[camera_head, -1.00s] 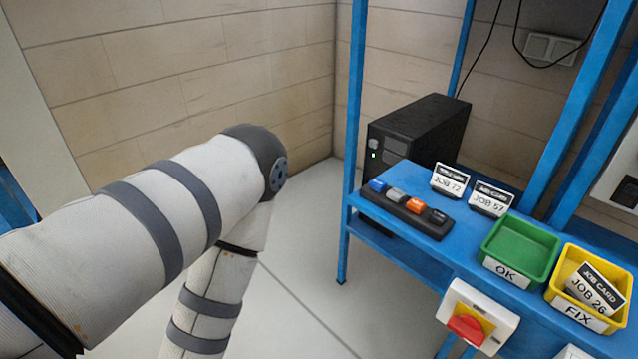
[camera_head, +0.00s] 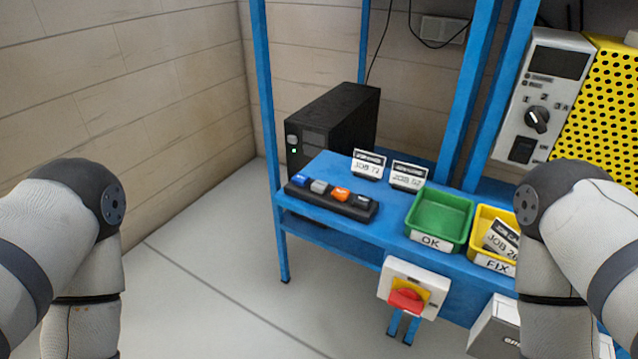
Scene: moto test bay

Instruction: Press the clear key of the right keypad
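One black keypad (camera_head: 333,199) lies along the left front edge of the blue bench. It has a blue key (camera_head: 300,181), a grey key (camera_head: 319,187), an orange key (camera_head: 341,194) and a black key (camera_head: 361,201). Their markings are too small to read, so I cannot tell which is clear, nor whether this is the right keypad. No second keypad shows. My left arm bends down at the left edge and my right arm bends down at the right. Both grippers are below the picture, out of view.
On the blue bench (camera_head: 390,226) stand two job cards (camera_head: 368,164), a green OK tray (camera_head: 440,217) and a yellow FIX tray (camera_head: 481,224), partly behind my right arm. A red-handled switch (camera_head: 407,299) juts from the bench front. A control box (camera_head: 540,95) stands at right. Floor left is clear.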

